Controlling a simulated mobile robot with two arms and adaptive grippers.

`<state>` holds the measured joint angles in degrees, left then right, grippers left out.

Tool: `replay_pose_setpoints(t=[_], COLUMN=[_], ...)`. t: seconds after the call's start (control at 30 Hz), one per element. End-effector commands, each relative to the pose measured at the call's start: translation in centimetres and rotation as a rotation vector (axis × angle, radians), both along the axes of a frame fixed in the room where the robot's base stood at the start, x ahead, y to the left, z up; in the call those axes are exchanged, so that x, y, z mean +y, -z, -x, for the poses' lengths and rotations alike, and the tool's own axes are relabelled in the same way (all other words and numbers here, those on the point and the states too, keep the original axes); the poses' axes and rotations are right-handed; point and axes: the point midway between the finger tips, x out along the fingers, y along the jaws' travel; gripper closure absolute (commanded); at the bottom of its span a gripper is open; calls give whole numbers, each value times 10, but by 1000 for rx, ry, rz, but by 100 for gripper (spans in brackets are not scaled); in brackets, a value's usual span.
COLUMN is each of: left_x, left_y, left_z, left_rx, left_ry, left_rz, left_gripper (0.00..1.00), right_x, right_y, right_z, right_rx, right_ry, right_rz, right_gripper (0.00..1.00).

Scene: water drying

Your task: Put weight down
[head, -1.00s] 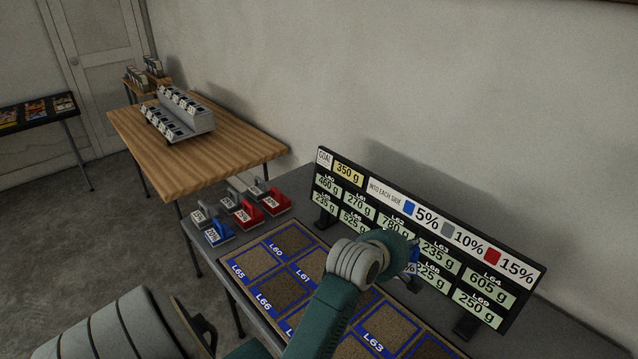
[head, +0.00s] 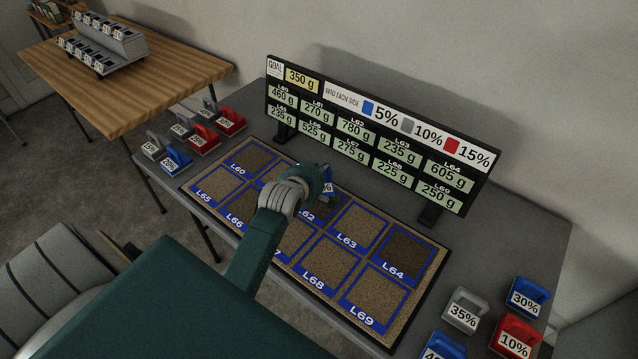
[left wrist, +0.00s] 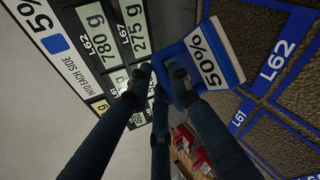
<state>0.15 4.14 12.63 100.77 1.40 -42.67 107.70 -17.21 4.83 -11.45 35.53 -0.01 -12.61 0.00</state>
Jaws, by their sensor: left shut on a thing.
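My left gripper (head: 318,180) is shut on a blue weight (head: 328,188) marked 50%. In the head view the gripper and weight are near the L61 and L62 squares of the mat (head: 397,329), and my arm hides much of the weight. In the left wrist view the blue weight (left wrist: 209,63) is at the fingertips of my left gripper (left wrist: 160,78), tilted in the picture, with the L62 square beyond it. I cannot tell whether it touches the mat. My right gripper is not in view.
A display board (head: 380,128) stands behind the mat, with a 350 g goal. Weights such as a red one (head: 231,122) stand left of the mat. A grey 35% weight (head: 464,310) and others stand at its right. A wooden table (head: 170,75) is beyond.

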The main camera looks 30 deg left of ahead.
Motion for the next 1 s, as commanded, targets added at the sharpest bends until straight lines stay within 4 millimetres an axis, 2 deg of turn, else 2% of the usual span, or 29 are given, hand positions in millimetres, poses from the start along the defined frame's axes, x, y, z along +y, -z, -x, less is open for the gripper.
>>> replay_pose_setpoints(t=[0.1,0.23,0.47,0.87,0.9,1.0], left_x=[0,0,0,0,0,0], left_y=[16,26,56,63,64,64], left_z=[0,0,0,-1,0,0], left_rx=[-1,-2,-1,-3,-1,-1], left_ry=[0,0,0,0,-1,0], left_rz=[-1,-2,-1,0,0,0], left_gripper=[100,100,100,100,79,62], right_x=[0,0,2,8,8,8], right_y=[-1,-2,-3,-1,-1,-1], right_z=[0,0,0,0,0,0], right_rx=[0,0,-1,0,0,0], right_ry=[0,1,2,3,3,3], right_rz=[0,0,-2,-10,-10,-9], right_gripper=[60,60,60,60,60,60])
